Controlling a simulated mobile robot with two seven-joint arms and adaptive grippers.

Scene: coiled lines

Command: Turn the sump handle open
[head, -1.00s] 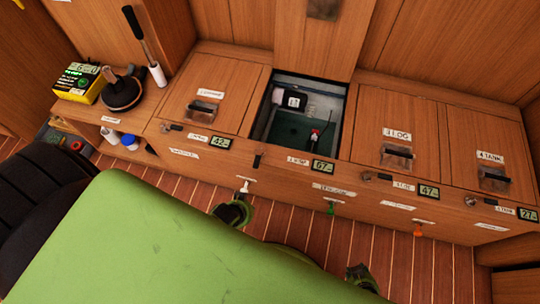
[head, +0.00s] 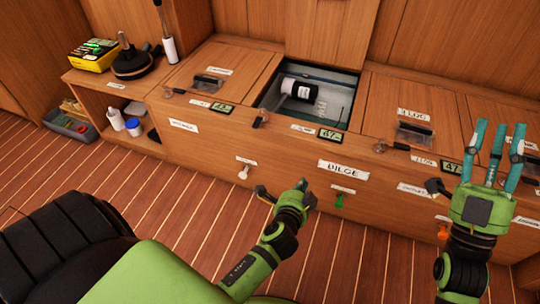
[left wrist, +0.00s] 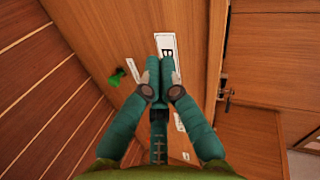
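A wooden locker front carries small metal levers (head: 262,118) along its upper edge and coloured handles lower down: white (head: 243,171), green (head: 340,200) and orange (head: 443,231). I cannot read which one is marked sump. A label reading BILGE (head: 343,169) is above the green handle. My left gripper (head: 284,188) is low in front of the panel, between the white and green handles. In the left wrist view its fingers (left wrist: 160,66) point at the panel beside the BILGE label, with the green handle (left wrist: 117,76) to their left. My right gripper (head: 496,150) is raised, fingers spread, empty.
An open compartment (head: 312,98) holds a black-and-white cylinder. Closed lids flank it. A yellow box (head: 95,55) and a black round tool (head: 133,63) stand at upper left, above a shelf with bottles (head: 115,119).

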